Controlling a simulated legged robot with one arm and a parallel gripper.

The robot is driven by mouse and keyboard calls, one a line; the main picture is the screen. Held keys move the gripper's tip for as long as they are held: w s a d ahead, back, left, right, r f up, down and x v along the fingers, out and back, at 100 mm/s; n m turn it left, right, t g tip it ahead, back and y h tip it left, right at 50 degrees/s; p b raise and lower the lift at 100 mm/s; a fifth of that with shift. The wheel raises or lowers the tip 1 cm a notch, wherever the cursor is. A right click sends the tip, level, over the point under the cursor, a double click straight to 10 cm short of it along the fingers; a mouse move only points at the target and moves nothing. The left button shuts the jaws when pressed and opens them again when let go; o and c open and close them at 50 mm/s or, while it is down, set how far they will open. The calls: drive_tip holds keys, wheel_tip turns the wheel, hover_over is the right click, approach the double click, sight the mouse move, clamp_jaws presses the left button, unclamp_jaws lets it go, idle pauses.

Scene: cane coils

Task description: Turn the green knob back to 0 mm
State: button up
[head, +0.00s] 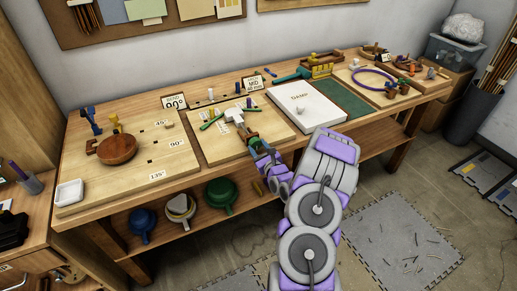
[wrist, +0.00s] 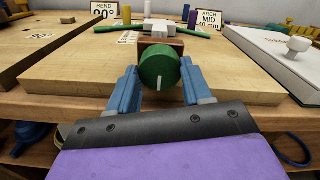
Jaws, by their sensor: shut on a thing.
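The green knob (wrist: 158,67) faces me in the wrist view, at the front of a small brown block (wrist: 172,43). In the head view my gripper (head: 263,150) reaches the front edge of the middle board (head: 219,154), where the fingers largely hide the knob. A white piece (wrist: 160,31) stands above the block, with green bars (wrist: 118,28) to its sides. No 0 mm mark is readable.
A white board (head: 306,108) lies right of the middle board. Signs (head: 175,101) stand at the back.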

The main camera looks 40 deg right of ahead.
drive_tip(key=shift+f, duration=0.1)
drive_tip(key=c, duration=0.3)
drive_tip(key=shift+n+p, duration=0.3)
